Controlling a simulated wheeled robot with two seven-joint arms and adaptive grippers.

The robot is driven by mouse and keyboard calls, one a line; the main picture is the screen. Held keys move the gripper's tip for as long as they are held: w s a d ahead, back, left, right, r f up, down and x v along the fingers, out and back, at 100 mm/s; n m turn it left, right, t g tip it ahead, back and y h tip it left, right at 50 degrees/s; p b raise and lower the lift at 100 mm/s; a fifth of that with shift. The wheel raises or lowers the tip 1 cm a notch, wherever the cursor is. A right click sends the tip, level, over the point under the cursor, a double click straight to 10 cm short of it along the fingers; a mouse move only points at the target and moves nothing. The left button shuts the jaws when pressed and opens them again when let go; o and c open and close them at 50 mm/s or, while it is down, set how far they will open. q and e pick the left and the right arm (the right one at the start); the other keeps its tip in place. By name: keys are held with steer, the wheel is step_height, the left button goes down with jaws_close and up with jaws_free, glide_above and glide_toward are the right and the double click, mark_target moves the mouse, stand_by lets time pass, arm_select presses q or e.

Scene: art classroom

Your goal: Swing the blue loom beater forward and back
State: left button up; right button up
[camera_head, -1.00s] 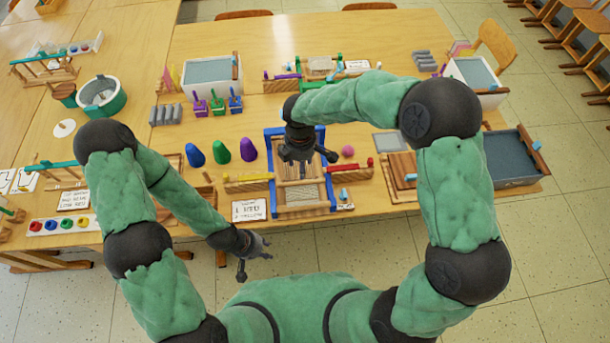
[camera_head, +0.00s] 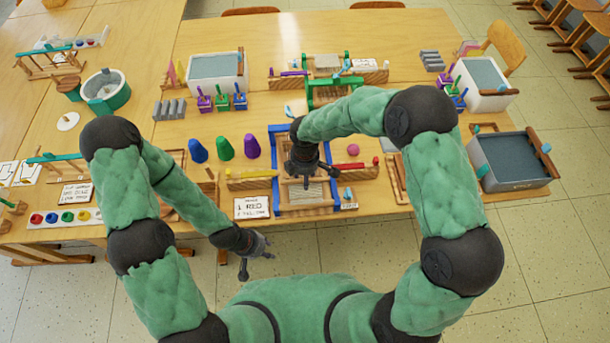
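The blue loom (camera_head: 306,211) stands at the table's near edge, with pale threads and woven cloth inside its blue frame. My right gripper (camera_head: 306,179) points down over the middle of the loom. It hides much of the frame's inside, so I cannot make out the beater apart from the frame or tell whether the gripper touches it. Whether its fingers are shut is also unclear. My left gripper (camera_head: 256,262) is open and empty, low in front of the table's near edge, to the left of the loom.
Blue, green and purple cones (camera_head: 224,149) stand left of the loom. A printed card (camera_head: 251,208) lies at its front left. A pink ball (camera_head: 353,151) is to its right. A green loom (camera_head: 328,91) stands behind, and a grey tub (camera_head: 512,162) stands at far right.

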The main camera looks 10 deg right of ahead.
jaws_close()
steer(key=w+r+g+p, duration=0.1)
steer(key=p, duration=0.1)
steer(key=shift+w+p, duration=0.15)
steer(key=shift+p, duration=0.25)
steer(key=shift+w+r+g+p, duration=0.15)
steer(key=shift+w+g+p, duration=0.45)
steer(key=shift+w, duration=0.05)
steer(key=shift+w+g+b, duration=0.35)
steer(key=shift+w+g, duration=0.15)
steer(key=shift+w, duration=0.95)
steer(key=shift+w+g+b, duration=0.35)
steer(key=shift+w+g, duration=0.15)
steer(key=shift+w, duration=0.95)
